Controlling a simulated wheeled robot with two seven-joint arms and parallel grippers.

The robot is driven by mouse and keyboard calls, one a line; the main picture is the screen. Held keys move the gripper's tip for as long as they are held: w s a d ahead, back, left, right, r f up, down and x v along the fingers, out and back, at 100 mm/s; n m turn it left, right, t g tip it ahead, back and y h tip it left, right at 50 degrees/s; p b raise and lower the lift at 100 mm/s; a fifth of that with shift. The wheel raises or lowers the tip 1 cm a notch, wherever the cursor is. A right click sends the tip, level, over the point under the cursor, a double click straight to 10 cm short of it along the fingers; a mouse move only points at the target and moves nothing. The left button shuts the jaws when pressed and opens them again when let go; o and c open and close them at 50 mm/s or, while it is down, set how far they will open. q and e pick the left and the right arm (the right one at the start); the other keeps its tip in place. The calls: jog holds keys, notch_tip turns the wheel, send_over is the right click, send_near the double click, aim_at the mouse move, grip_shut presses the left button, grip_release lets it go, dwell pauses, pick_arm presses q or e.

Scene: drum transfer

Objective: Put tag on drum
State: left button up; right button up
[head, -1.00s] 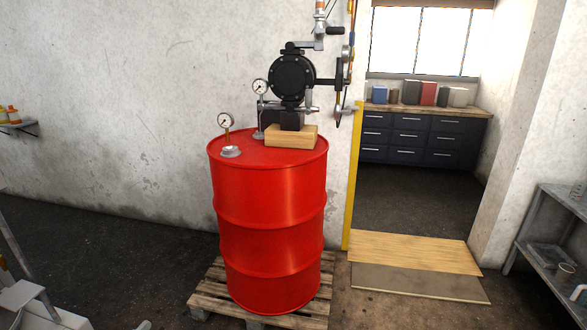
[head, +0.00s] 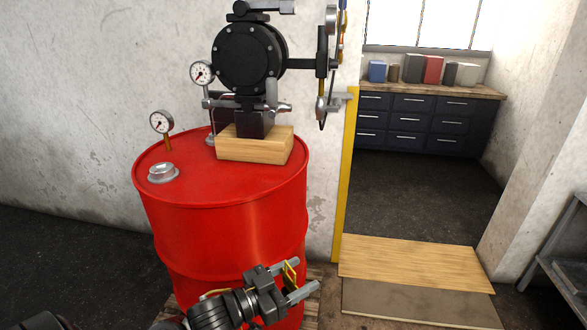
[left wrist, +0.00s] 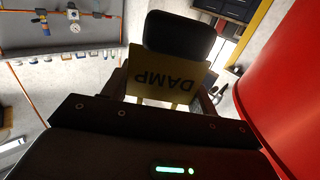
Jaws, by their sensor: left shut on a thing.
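The red drum (head: 215,220) stands upright on a wooden pallet, left of centre in the head view. My left gripper (head: 298,278) is in front of the drum's lower right side, below its top rim. It is shut on a yellow tag (head: 290,273), seen nearly edge-on there. In the left wrist view the tag (left wrist: 160,87) shows the word DAMP, upside down, and a dark rounded part covers its upper middle. The drum's red side (left wrist: 290,85) fills the right of that view, apart from the tag. My right gripper is not in view.
On the drum top stand a wooden block (head: 255,145), a black pump (head: 248,58), two gauges and a metal cap (head: 163,173). A yellow post (head: 346,175) edges the doorway. Boards (head: 415,265) lie on the floor at right.

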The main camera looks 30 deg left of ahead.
pick_arm(q)
jog(key=shift+w+r, duration=0.2)
jog(key=w+a+r+n+y+p, duration=0.1)
jog(key=a+r+n+y+p, duration=0.2)
jog(key=a+r+y+p, duration=0.35)
jog(key=a+r+n+t+y+p, duration=0.1)
jog(key=a+r+n+y+p, duration=0.25)
jog(key=r+p, duration=0.6)
jog(key=w+a+r+n+y+p, duration=0.1)
jog(key=a+r+n+y+p, duration=0.4)
jog(key=r, duration=0.7)
jog(key=m+b, duration=0.2)
jog(key=b, duration=1)
send_over(241, 186)
jog(key=shift+h, duration=0.4)
jog(key=shift+w+a+f, duration=0.1)
jog(key=shift+f, duration=5.05)
notch_tip(241, 186, down, 2)
jog(key=shift+f+p, duration=0.15)
jog(key=shift+p, duration=0.5)
jog(key=shift+f, duration=0.35)
